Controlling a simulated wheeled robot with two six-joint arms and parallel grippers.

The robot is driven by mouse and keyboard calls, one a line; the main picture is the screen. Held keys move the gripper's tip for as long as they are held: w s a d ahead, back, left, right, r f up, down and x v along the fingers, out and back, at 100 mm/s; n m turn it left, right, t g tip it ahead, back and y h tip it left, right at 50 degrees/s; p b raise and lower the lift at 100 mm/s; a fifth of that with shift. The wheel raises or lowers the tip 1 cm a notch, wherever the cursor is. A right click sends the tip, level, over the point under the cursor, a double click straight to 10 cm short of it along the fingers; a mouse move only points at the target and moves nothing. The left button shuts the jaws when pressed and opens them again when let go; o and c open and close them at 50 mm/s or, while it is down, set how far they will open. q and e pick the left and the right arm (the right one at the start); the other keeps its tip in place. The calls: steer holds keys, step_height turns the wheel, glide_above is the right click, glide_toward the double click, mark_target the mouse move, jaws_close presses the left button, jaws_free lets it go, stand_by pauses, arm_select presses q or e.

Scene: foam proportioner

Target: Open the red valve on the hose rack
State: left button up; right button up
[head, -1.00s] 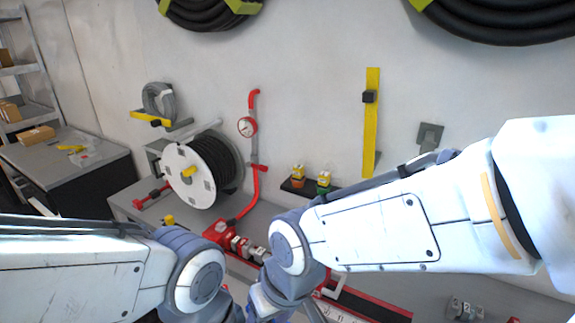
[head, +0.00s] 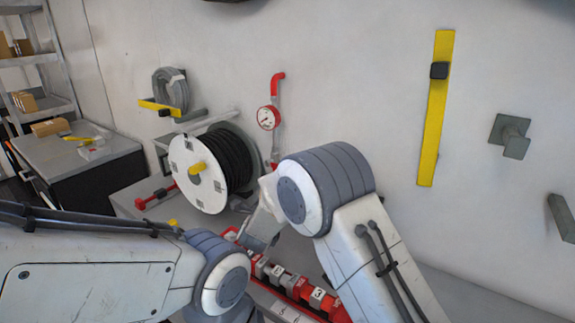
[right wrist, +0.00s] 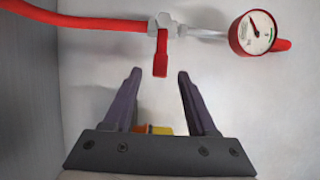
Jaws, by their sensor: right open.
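The red valve lever (right wrist: 160,54) hangs from a metal fitting on the hose rack's pipe in the right wrist view. My right gripper (right wrist: 159,75) is open, its two dark fingers pointing at the lever, one to each side of it. The lever's lower end shows just beyond the gap between the fingertips; I see no contact. A round gauge (right wrist: 252,32) sits to the right on the same pipe. In the head view the gauge (head: 268,117) shows above my right arm, which hides the lever and right gripper. My left gripper is out of view; only its arm shows.
A white-faced hose reel (head: 200,190) stands left of the pipe. Red and white numbered blocks (head: 290,283) line the bench below my right arm. A yellow wall strip (head: 435,110) and grey wall bracket (head: 508,135) are at right. A grey cabinet (head: 75,155) stands far left.

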steer(key=p+x, duration=0.2)
steer(key=x, duration=0.7)
steer(key=shift+c, duration=0.3)
jaws_close()
steer(key=shift+a, duration=0.1)
stand_by(0.9)
